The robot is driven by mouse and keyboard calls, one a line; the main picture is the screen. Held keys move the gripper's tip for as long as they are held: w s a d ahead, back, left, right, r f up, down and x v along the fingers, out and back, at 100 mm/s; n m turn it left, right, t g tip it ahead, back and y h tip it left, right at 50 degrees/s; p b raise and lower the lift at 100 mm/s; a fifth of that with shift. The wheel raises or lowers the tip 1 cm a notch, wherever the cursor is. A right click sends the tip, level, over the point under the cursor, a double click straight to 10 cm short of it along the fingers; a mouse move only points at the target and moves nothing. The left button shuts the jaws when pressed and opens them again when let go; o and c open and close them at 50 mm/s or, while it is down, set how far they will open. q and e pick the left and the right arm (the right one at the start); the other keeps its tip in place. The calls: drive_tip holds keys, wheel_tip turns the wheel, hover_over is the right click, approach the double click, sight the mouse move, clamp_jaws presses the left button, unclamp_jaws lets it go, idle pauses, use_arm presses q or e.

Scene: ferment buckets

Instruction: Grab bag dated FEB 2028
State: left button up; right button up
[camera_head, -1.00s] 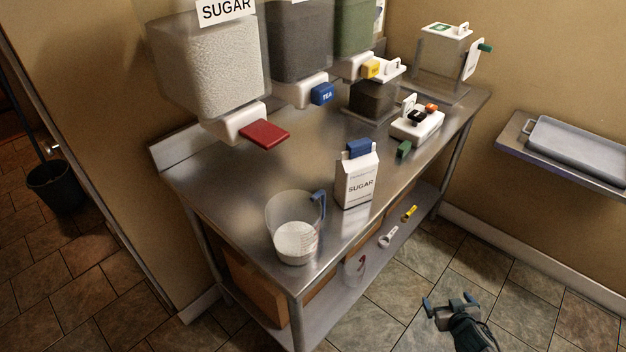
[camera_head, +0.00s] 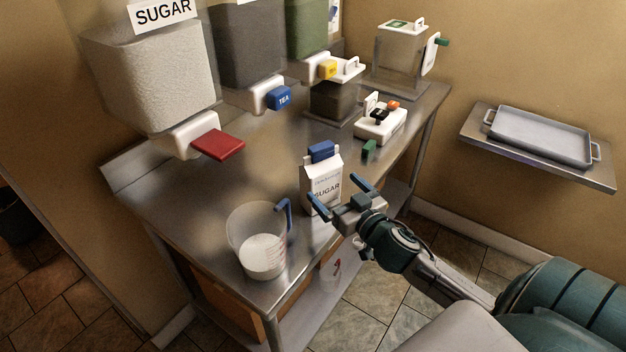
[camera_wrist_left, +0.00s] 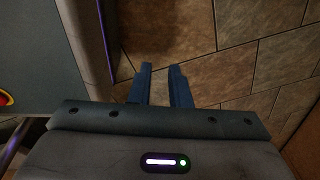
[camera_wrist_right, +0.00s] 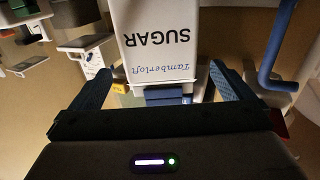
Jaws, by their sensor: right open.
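A white carton-like bag (camera_head: 322,178) labelled SUGAR, with a blue clip (camera_head: 321,151) on top, stands upright on the steel table (camera_head: 180,208). No date is readable on it. My right gripper (camera_head: 340,195) is open and empty, its fingers pointing at the bag from the front right. In the right wrist view the bag (camera_wrist_right: 158,45) appears upside down beyond my right gripper (camera_wrist_right: 162,85), with the clip (camera_wrist_right: 165,96) showing between the fingers. I cannot tell whether they touch it. In the left wrist view my left gripper (camera_wrist_left: 161,85) has its fingers close together with a narrow gap, over floor tiles.
A clear measuring jug (camera_head: 258,240) with white contents stands left of the bag. A small green item (camera_head: 369,149) and a white device (camera_head: 381,124) are behind it. Dispensers with a red lever (camera_head: 218,145) and a blue TEA lever (camera_head: 279,98) overhang the table.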

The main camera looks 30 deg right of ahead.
sight(327, 181)
drive_tip(key=w+p, duration=0.1)
drive_tip(key=w, duration=0.2)
drive_tip(key=shift+w+r, duration=0.15)
drive_tip(key=shift+w, duration=0.3)
drive_tip(key=w+p, duration=0.3)
drive_tip(key=w, duration=0.1)
drive_tip(key=shift+w, duration=0.35)
drive_tip(key=shift+w+f, duration=0.2)
drive_tip(key=shift+w, duration=0.05)
use_arm(q)
drive_tip(key=r, duration=0.1)
drive_tip(key=s+r, duration=0.1)
drive_tip(key=r, duration=0.1)
drive_tip(key=s+r, duration=0.1)
drive_tip(key=shift+r, duration=0.15)
drive_tip(key=shift+s, duration=0.1)
use_arm(e)
drive_tip(key=shift+s, duration=0.1)
drive_tip(key=shift+c, duration=0.4)
drive_tip(key=shift+r, duration=0.1)
drive_tip(key=c, duration=0.9)
